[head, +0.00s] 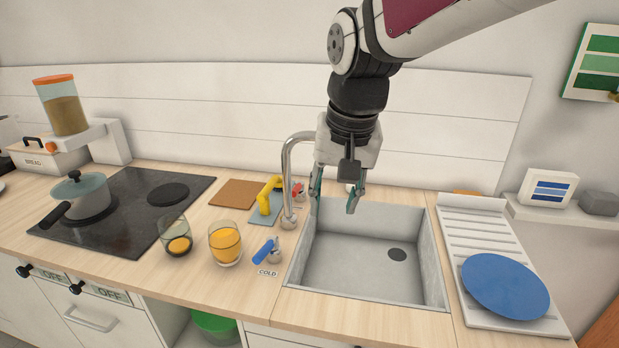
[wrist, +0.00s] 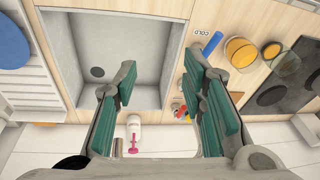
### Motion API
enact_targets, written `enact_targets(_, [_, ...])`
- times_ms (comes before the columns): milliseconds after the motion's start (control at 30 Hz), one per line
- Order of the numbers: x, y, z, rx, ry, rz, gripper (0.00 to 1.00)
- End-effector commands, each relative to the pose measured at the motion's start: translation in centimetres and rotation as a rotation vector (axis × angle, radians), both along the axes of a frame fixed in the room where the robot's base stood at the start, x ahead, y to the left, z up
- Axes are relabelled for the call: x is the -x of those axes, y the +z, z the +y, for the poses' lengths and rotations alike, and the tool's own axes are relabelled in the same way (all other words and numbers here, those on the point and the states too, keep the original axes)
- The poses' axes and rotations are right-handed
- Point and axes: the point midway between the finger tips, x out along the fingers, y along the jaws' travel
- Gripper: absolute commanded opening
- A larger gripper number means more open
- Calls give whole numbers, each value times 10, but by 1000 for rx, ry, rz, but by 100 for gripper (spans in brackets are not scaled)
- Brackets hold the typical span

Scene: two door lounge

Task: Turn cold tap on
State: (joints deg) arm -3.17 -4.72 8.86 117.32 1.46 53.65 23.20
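The cold tap has a blue lever (head: 264,250) and stands on the counter left of the sink, behind a COLD label (head: 267,273). In the wrist view its blue lever (wrist: 213,43) shows just beyond the right-hand finger. The curved metal spout (head: 287,165) rises at the sink's back left corner. A red tap handle (head: 298,189) is behind it. My gripper (head: 334,203) hangs pointing down over the back of the sink (head: 350,282), to the right of the spout. It also shows in the wrist view (wrist: 162,68), open and empty, apart from the blue lever.
A glass of orange liquid (head: 225,243) and a glass with a yolk-like item (head: 176,238) stand left of the cold tap. A yellow object (head: 267,190) is behind. A blue plate (head: 505,287) lies on the drainer at right. The sink is empty.

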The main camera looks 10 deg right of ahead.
Motion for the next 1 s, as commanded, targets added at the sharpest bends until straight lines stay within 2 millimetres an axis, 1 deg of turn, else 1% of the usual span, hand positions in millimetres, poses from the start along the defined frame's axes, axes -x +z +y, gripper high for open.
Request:
enact_targets(100, [3,1,-2,3,3,-3,38])
enact_targets(333, [4,1,-3,4,4,-4,38])
enact_targets(367, [4,1,-3,4,4,-4,36])
enact_targets(400, [4,0,-3,2,2,-2,27])
enact_targets(467, [4,-2,-2,-11,-14,8,13])
enact_targets(500, [4,-6,-1,-34,-41,21,4])
enact_targets(533, [4,-11,0,-57,-70,36,0])
enact_targets(567, [4,-16,2,-87,-108,55,0])
enact_targets(667, [3,-39,10,-232,-303,145,0])
enact_targets(767, [-3,-64,17,-406,-579,261,0])
enact_targets(800, [-7,-73,20,-474,-699,307,0])
enact_targets(900, [-20,-93,19,-624,-993,410,0])
enact_targets(1000, [-33,-108,14,-743,-1251,490,0])
